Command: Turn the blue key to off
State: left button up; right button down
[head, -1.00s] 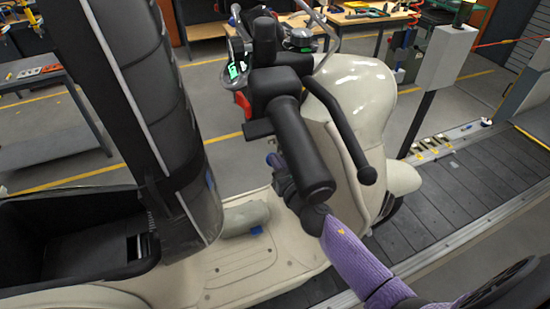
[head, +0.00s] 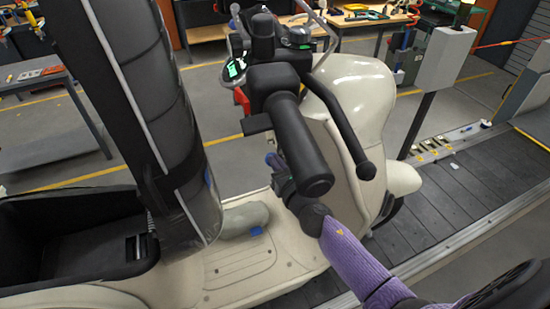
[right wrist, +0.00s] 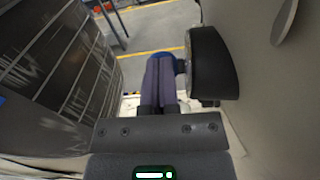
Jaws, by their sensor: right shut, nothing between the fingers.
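A cream scooter (head: 355,95) stands with its black handlebar grip (head: 300,145) across the middle of the head view. My right arm reaches in from the lower right, and its gripper (head: 275,163) is partly hidden behind the handlebar grip. In the right wrist view the fingers (right wrist: 165,60) are shut together and empty. A small blue piece, seemingly the blue key (right wrist: 180,66), shows close to the right of the fingertips, at a black housing (right wrist: 212,65). I cannot tell whether the fingers touch it. The key's angle is unclear. My left gripper is not in view.
The raised dark seat (head: 150,110) stands left of the gripper, above an open black storage bin (head: 60,235). A brake lever (head: 340,120) curves over the right side. A slat conveyor (head: 440,210) runs under the scooter, with a grey post box (head: 445,55) beyond.

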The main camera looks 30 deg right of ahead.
jog(key=shift+s+a+f, duration=0.1)
jog(key=shift+s+f, duration=0.1)
jog(key=shift+f, duration=0.25)
jog(key=s+r+p, duration=0.1)
jog(key=s+r, duration=0.1)
jog(key=s, duration=0.5)
jog(key=shift+s, duration=0.3)
jog(key=shift+f, duration=0.15)
